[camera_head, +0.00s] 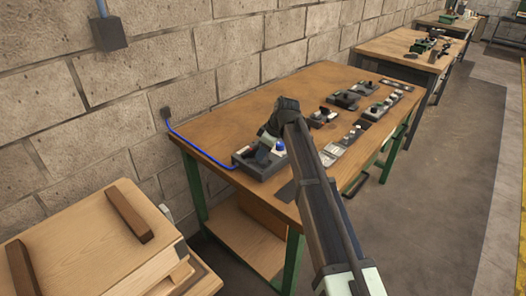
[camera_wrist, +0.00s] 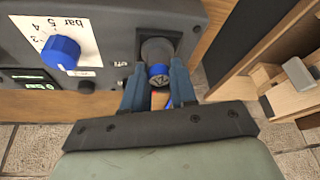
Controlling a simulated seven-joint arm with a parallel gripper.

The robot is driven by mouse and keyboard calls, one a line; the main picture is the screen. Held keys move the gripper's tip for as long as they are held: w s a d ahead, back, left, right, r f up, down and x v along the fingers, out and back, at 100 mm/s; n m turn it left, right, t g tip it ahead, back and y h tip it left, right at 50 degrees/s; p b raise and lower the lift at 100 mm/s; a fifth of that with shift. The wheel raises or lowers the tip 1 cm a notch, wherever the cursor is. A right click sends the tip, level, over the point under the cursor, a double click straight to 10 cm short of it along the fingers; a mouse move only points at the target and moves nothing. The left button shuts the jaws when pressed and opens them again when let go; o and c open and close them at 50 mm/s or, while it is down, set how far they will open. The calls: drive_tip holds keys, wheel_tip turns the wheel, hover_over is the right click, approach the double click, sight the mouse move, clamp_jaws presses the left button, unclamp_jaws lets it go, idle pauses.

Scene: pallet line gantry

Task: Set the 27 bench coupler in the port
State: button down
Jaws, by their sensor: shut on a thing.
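The coupler (camera_wrist: 157,52) is a dark grey cylinder with a blue band and a pale mark on its end, which reads like an upside-down 27. My gripper (camera_wrist: 157,82) has its two blue-grey fingers closed on either side of it. The coupler lies against the right end of a dark grey bench unit (camera_wrist: 100,22) with a blue knob and a small display. The port itself is hidden, and I cannot tell whether the coupler is seated. In the head view, my gripper (camera_head: 265,146) is over the same unit (camera_head: 245,157) at the bench's near end.
The wooden bench (camera_head: 220,110) carries several other small units and parts towards its far end. A blue hose (camera_head: 195,150) runs from a wall box to the unit. A wooden stand with brown bars (camera_head: 95,245) is at the lower left, and the wall runs behind the bench.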

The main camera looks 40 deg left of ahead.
drive_tip(key=shift+f, duration=0.1)
idle(0.3)
drive_tip(key=c, duration=0.8)
unclamp_jaws()
drive_tip(key=shift+o, duration=0.3)
drive_tip(key=o, duration=0.4)
drive_tip(key=shift+r, duration=3.5)
